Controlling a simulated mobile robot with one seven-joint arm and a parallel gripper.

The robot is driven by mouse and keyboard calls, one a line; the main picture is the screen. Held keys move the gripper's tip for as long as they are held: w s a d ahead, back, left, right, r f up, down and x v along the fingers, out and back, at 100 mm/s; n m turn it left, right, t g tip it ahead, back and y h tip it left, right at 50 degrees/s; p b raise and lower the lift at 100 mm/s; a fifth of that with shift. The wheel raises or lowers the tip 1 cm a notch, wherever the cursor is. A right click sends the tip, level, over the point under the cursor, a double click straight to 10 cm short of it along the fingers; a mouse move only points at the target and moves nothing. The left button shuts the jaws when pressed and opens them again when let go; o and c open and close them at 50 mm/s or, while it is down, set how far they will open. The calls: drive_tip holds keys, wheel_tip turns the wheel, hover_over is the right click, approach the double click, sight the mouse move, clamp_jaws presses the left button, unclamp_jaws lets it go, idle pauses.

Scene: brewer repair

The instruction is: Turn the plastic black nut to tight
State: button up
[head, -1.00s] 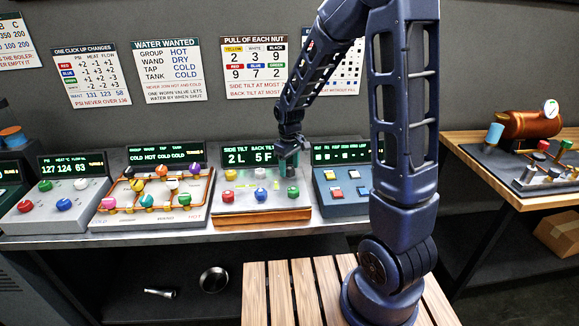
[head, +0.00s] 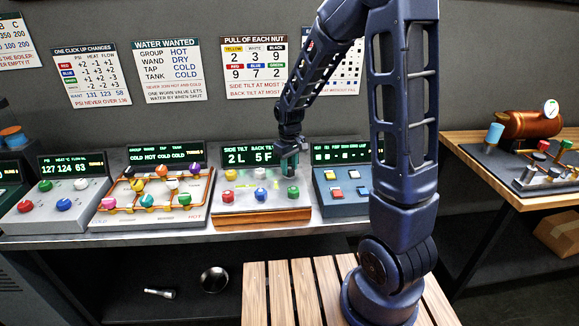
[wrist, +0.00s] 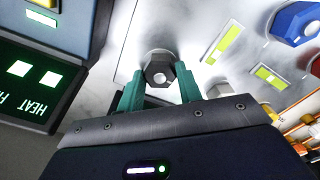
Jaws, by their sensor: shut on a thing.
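The black nut (wrist: 158,72) is a dark hexagonal nut with a pale centre, sitting on the pale top of the tilt unit (head: 240,207). My gripper (wrist: 158,80) has its two teal fingers on either side of the nut and is shut on it. In the head view my gripper (head: 290,168) reaches down at the back right of that unit and hides the black nut. The unit's display (head: 248,154) reads side tilt 2 L and back tilt 5 F.
A green knob (head: 293,191) stands just in front of my gripper. A white nut (wrist: 220,88) and a blue knob (wrist: 297,22) are close by in the wrist view. The blue button unit (head: 343,190) stands right beside the tilt unit.

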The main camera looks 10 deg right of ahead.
drive_tip(key=m, duration=0.8)
drive_tip(key=shift+m, duration=0.4)
drive_tip(key=m, duration=0.4)
drive_tip(key=shift+m, duration=2.1)
drive_tip(key=o, duration=1)
drive_tip(key=shift+r, duration=0.1)
